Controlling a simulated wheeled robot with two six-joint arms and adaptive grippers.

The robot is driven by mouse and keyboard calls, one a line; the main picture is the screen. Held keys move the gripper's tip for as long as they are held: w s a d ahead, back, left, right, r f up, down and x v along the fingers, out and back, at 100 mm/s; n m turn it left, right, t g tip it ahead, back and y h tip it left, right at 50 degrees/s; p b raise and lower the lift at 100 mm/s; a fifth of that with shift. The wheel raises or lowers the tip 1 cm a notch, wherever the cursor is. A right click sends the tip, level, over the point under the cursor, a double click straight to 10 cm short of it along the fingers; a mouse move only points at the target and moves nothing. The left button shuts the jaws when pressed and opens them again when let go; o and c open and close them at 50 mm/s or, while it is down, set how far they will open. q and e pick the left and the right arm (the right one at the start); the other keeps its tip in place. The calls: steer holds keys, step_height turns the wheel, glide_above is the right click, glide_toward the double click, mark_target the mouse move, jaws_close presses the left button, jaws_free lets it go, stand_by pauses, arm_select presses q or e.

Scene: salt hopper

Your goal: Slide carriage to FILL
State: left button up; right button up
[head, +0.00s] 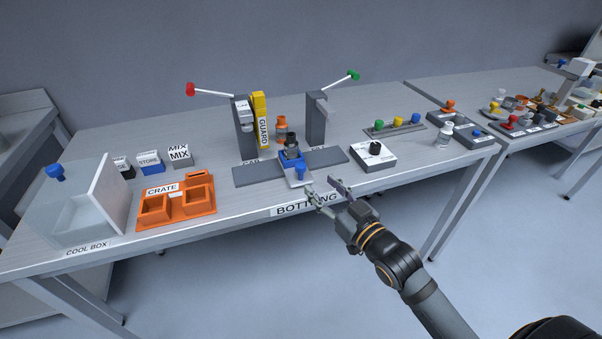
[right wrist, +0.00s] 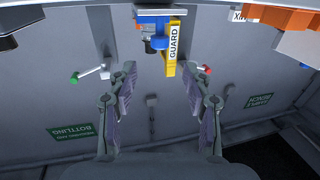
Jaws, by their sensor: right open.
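The blue carriage (head: 291,164) sits near the middle of the dark grey track (head: 329,156), with a dark bottle-like piece (head: 291,142) upright on it. A pale plate shows at its front. The CAP label is partly visible at the left post (head: 243,128); no FILL label is readable. My right gripper (head: 321,187) is open and empty, just in front of the carriage near the table's front edge, with no clear contact. In the right wrist view, the open fingers (right wrist: 160,80) frame the yellow guard (right wrist: 172,45), and the blue carriage (right wrist: 150,18) is beyond them. My left gripper is not in view.
The yellow GUARD panel (head: 260,120) stands beside the left post, which has a red-knobbed lever (head: 190,90). The right post (head: 315,118) has a green-knobbed lever (head: 354,75). A white dial box (head: 374,156) stands right of the track. An orange crate (head: 176,203) is at left.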

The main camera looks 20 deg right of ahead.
mark_target(304, 168)
steer(key=b+x, duration=0.2)
steer(key=x, duration=0.1)
steer(key=shift+f+b, duration=0.1)
steer(key=shift+b, duration=0.2)
steer(key=x, duration=0.6)
steer(key=shift+w, duration=0.2)
steer(key=shift+w+a, duration=0.2)
steer(key=shift+w, duration=0.3)
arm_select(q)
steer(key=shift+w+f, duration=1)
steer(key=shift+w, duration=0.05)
arm_select(e)
jaws_close()
